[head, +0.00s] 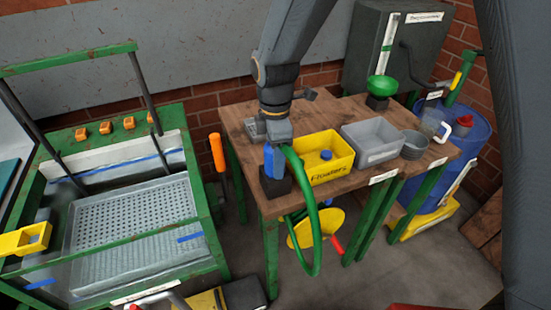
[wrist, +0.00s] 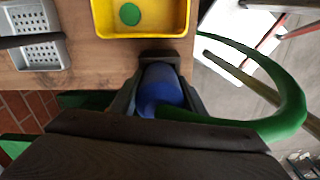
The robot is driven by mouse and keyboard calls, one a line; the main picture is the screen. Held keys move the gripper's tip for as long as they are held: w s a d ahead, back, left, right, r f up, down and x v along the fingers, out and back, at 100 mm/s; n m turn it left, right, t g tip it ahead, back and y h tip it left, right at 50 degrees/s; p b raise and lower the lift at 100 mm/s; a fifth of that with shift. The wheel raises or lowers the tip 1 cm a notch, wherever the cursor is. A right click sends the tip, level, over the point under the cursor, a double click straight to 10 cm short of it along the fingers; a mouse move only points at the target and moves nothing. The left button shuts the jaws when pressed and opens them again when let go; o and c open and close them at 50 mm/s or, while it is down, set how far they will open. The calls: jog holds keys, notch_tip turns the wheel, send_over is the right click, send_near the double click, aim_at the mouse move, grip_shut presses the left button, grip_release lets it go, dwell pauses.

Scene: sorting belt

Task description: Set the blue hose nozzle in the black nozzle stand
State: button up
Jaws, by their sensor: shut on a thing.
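The blue hose nozzle (head: 273,161) is upright at the left front corner of the wooden table, with a green hose (head: 306,215) running from its top and looping down past the table edge. Its lower end is at the black nozzle stand (head: 276,185) and appears to be in it; how deep it sits is hidden. My gripper (head: 277,140) is above the stand, shut on the nozzle's upper part. In the wrist view the blue nozzle (wrist: 160,88) is between the dark fingers, with a dark edge of the stand (wrist: 160,56) just beyond.
A yellow bin (head: 323,171) labelled Floaters stands close right of the stand, with a grey bin (head: 372,157) and grey cups (head: 415,145) further right. A green funnel (head: 383,88) stands at the back. A green-framed sieve (head: 135,225) is to the left, across a gap.

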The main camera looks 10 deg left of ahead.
jog(key=o, duration=1)
jog(key=shift+c, duration=0.2)
jog(key=shift+r, duration=0.15)
notch_tip(320, 180, up, 8)
jog(key=shift+f+b, duration=0.2)
jog(key=shift+b, duration=0.65)
jog(key=shift+d, duration=0.1)
jog(key=s+d+f+m, duration=0.1)
jog(key=s+d+m, duration=0.2)
jog(key=d+m, duration=0.4)
jog(key=s+d+f+m, duration=0.2)
jog(key=s+d+m, duration=0.1)
jog(key=d+m, duration=0.5)
jog(key=s+d+f+m+t, duration=0.1)
jog(key=s+d+f+m, duration=0.1)
jog(key=d+m, duration=0.5)
jog(key=s+d, duration=0.1)
jog(key=d, duration=0.5)
jog(key=shift+s, duration=0.2)
